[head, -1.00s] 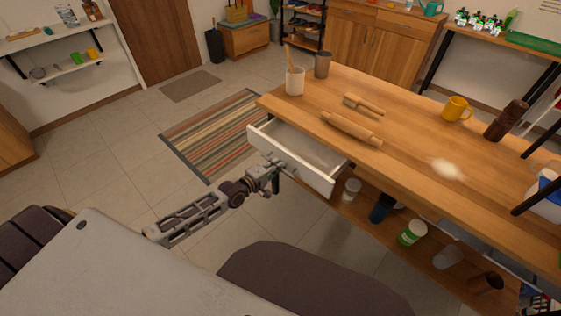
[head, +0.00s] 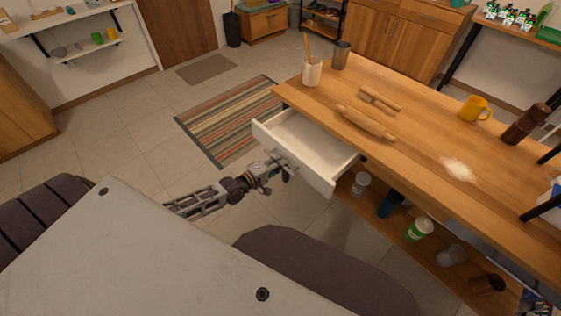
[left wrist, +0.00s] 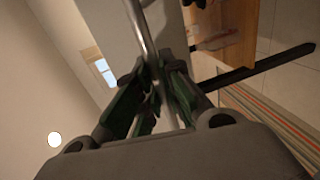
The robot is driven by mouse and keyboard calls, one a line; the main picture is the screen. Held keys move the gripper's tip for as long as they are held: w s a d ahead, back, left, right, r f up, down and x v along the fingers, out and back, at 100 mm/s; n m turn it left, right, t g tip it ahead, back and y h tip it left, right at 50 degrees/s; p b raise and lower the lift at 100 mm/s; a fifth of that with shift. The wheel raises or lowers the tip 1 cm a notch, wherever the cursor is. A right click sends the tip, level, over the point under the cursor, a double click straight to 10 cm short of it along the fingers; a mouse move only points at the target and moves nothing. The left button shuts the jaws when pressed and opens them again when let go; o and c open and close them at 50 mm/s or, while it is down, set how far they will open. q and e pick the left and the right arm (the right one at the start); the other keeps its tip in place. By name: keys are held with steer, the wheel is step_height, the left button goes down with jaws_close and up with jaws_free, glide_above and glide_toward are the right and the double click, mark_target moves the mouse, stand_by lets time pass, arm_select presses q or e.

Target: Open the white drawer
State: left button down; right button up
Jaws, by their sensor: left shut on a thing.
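The white drawer (head: 300,163) is pulled out from under the wooden table, and its empty inside shows in the head view. My left gripper (head: 284,165) is at the drawer's front face. In the left wrist view, my left gripper (left wrist: 158,88) is shut on the metal bar handle (left wrist: 142,30), which passes between its fingers. The white drawer front (left wrist: 112,30) shows behind the handle. My right gripper is not in view.
The wooden table (head: 420,145) bears a rolling pin (head: 365,122), a utensil cup (head: 312,71) and a yellow mug (head: 473,108). Cups stand on its lower shelf, including a green and white one (head: 419,230). A striped rug (head: 225,125) lies on open floor.

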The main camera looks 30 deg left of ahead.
arm_select(q)
steer(key=shift+f, duration=0.1)
steer(key=c, duration=1.7)
jaws_free()
steer(key=shift+o, duration=0.9)
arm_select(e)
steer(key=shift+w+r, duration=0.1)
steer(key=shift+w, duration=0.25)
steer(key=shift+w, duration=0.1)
arm_select(q)
steer(key=shift+s, duration=0.1)
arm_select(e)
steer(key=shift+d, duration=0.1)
arm_select(q)
steer(key=v, duration=1.2)
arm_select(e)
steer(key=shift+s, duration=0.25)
